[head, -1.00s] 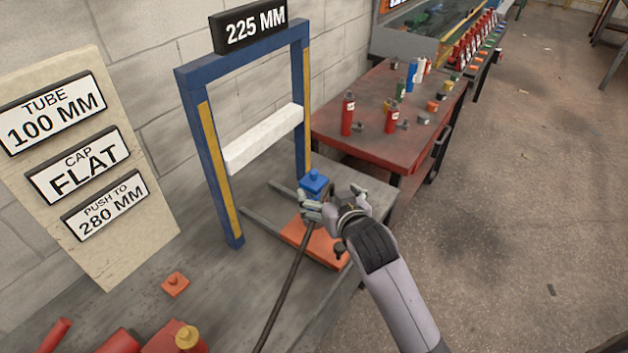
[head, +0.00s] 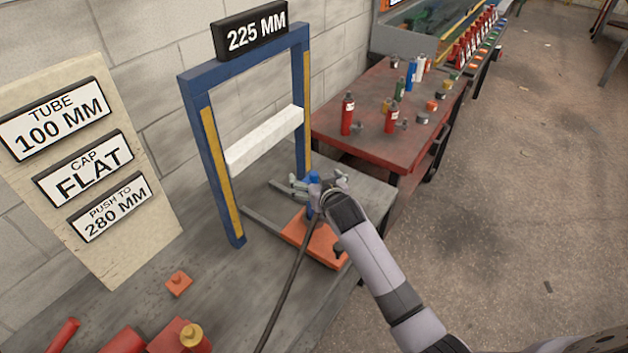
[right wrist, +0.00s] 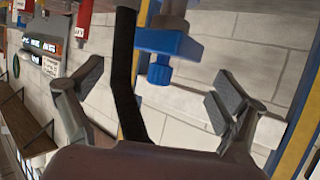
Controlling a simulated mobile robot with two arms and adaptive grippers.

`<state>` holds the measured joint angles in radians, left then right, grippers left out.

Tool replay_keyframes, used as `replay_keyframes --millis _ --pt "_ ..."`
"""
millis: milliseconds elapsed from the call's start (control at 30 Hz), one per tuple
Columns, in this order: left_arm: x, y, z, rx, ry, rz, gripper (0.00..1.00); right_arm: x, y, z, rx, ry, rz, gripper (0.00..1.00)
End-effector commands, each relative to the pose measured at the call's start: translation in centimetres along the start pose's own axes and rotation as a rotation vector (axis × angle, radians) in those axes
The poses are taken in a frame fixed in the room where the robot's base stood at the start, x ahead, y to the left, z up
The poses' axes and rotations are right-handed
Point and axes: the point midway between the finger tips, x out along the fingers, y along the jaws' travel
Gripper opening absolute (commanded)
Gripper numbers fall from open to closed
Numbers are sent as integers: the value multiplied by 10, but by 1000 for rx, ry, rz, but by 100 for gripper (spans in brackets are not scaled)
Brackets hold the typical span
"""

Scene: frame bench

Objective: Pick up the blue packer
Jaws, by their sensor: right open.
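The blue packer (head: 313,179) is at the blue frame, above the orange plate, and is partly hidden by my right gripper (head: 319,184) in the head view. In the right wrist view the blue packer (right wrist: 168,42) shows as a flat block with a small knob. My right gripper (right wrist: 157,93) is open, with one finger on each side of the knob's line and gaps to both. The packer lies a little beyond the fingertips. I see no contact. My left gripper is not in view.
A blue frame (head: 213,165) with a white crossbar (head: 265,140) stands on the grey bench. An orange plate (head: 322,246) lies below the gripper. A dark cable (head: 290,285) runs beside my arm. A red table (head: 335,110) with bottles stands behind. Red parts lie front left.

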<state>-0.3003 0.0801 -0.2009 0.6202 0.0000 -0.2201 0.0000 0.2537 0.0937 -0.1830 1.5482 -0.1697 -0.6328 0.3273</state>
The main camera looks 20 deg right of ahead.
Motion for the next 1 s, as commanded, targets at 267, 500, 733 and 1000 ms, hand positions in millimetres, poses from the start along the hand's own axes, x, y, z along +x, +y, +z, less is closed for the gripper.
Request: replay_keyframes --millis 267,500,733,1000 --pt "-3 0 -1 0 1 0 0 19 0 0 -1 0 -1 91" --pt "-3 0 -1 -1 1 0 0 19 0 0 -1 0 -1 90" --pt "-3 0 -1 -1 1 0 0 19 0 0 -1 0 -1 75" --pt "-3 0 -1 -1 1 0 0 19 0 0 -1 0 0 57"
